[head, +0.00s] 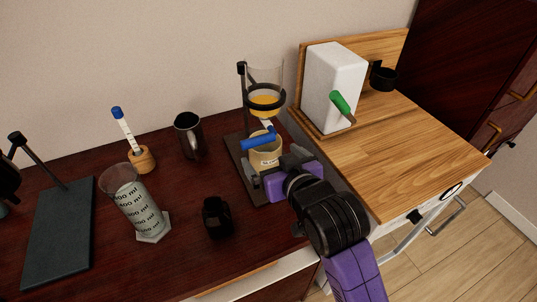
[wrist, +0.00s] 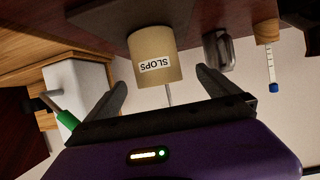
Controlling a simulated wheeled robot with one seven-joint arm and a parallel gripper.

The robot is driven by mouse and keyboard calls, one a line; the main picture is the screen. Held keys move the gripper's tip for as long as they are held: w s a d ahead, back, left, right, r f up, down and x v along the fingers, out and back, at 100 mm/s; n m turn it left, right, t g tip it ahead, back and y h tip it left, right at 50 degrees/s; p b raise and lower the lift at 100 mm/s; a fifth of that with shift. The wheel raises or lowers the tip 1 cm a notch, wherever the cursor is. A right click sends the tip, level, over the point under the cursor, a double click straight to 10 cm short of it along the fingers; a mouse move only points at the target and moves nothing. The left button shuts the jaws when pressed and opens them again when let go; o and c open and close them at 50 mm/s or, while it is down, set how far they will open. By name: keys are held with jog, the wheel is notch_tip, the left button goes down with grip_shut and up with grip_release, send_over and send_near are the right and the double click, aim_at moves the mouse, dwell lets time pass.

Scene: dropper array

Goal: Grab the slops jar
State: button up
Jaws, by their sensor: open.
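The slops jar (head: 264,158) is a tan cylinder with a white label. It stands on the dark base of a ring stand, below a glass funnel (head: 264,103) holding yellow liquid and a blue stopcock handle (head: 258,140). In the wrist view the picture is upside down and the jar (wrist: 153,45) shows its SLOPS label. My gripper (head: 273,168) is open, with its grey fingers close to the jar's near side. In the wrist view the gripper (wrist: 160,80) has one finger towards each side of the jar. No contact is visible.
A black stand rod (head: 241,95) rises behind the jar. A graduated beaker (head: 138,205), a small black object (head: 217,216) and a dark mug (head: 188,136) stand to the left. A wooden counter (head: 405,150) with a white block (head: 333,85) lies right.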

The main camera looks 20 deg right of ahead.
aim_at(265, 146)
jog(key=x, duration=0.6)
jog(key=shift+w+d+p, duration=0.2)
jog(key=shift+w+p, duration=0.1)
jog(key=shift+p, duration=0.05)
jog(key=shift+c, duration=0.4)
jog(key=c, duration=1.4)
jog(key=shift+c, duration=0.4)
jog(key=shift+r+p, duration=0.2)
jog(key=shift+p, duration=0.15)
